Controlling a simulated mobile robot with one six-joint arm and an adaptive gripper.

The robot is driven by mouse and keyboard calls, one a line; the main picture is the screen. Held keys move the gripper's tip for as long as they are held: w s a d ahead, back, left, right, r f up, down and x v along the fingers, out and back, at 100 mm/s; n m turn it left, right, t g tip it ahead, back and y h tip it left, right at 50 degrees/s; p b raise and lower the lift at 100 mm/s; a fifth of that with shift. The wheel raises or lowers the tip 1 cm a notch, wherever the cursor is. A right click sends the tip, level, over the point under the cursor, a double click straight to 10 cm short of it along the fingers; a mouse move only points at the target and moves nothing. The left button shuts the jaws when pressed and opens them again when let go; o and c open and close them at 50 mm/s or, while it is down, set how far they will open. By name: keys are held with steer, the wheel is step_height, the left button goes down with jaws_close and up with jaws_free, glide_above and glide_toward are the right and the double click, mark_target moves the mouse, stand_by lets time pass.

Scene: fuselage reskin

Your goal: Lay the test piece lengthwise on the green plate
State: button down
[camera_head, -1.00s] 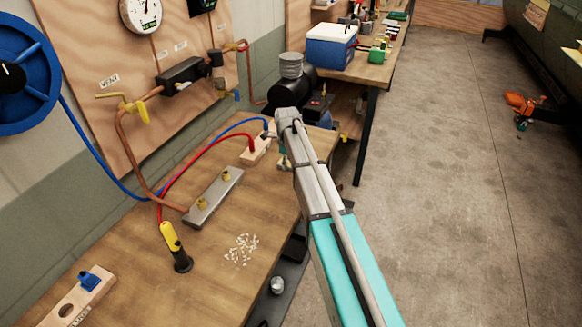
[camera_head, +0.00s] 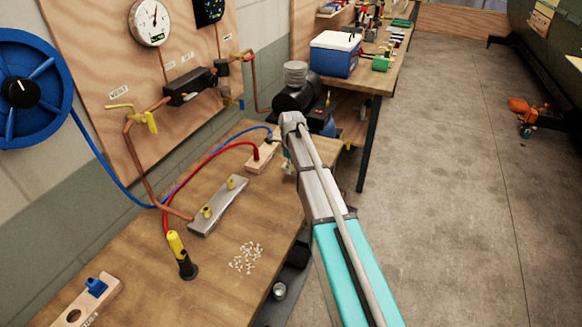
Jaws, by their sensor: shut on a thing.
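My arm reaches from the bottom right to its grey joint above the near bench's right edge. I cannot make out a test piece in this view. A small flat green thing (camera_head: 402,22) lies on the far bench; I cannot tell whether it is the green plate.
The near wooden bench (camera_head: 130,255) holds a grey bar with brass fittings (camera_head: 219,206), a yellow-and-black tool (camera_head: 181,255), small white bits (camera_head: 246,257) and a wooden block with a blue part (camera_head: 88,300). A blue cooler (camera_head: 335,54) stands on the far bench.

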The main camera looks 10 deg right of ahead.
steer(key=s+d+r+p, duration=0.4)
steer(key=s+r+p, duration=0.5)
steer(key=s, duration=0.4)
steer(key=shift+s+r+p, duration=0.25)
steer(key=shift+r+p, duration=0.15)
steer(key=shift+r, duration=0.35)
stand_by(0.5)
